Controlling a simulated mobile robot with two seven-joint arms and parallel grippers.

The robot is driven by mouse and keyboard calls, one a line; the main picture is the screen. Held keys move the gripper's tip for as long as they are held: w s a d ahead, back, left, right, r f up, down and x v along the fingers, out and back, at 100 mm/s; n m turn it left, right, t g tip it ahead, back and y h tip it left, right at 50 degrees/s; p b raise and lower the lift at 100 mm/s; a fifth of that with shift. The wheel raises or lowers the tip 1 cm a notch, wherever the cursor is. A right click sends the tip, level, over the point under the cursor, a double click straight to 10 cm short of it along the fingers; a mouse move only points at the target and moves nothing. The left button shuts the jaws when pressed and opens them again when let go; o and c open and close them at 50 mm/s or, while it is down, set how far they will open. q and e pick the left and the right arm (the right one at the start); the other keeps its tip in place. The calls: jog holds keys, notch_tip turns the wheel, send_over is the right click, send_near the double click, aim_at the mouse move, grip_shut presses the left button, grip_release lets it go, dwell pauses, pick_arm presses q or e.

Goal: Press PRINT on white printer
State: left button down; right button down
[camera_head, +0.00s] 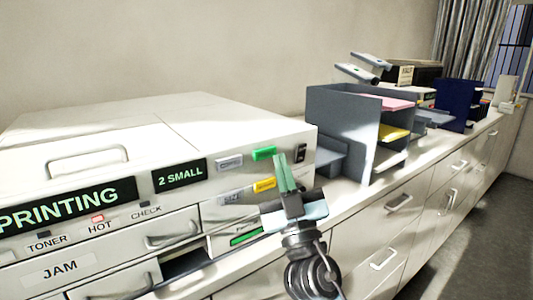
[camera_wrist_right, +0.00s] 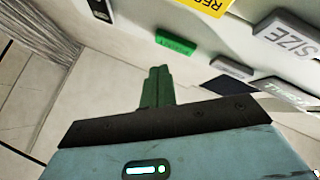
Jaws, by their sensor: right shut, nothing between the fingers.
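The white printer (camera_head: 255,125) fills the left of the head view. Its displays read PRINTING (camera_head: 66,205) and 2 SMALL (camera_head: 180,176). A green button (camera_head: 264,153) sits at the upper right of its front; it also shows in the wrist view (camera_wrist_right: 175,44), its lettering too small to read surely. My right gripper (camera_head: 281,160) is shut and empty, its green-lit fingertips just right of the green button in the head view. In the wrist view the fingertips (camera_wrist_right: 157,72) appear apart from the button. My left gripper is not in view.
A yellow button (camera_head: 265,185), a grey button (camera_head: 230,162) and a black switch (camera_head: 301,152) are close by. The HOT light (camera_head: 98,218) glows red. A grey paper organiser (camera_head: 340,125) stands right of the printer on the counter. The floor (camera_head: 470,220) at right is clear.

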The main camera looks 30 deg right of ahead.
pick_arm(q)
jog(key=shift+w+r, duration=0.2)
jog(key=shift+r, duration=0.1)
pick_arm(e)
jog(key=s, duration=0.4)
jog(key=shift+d, duration=0.15)
jog(key=shift+w, duration=0.1)
dwell(0.4)
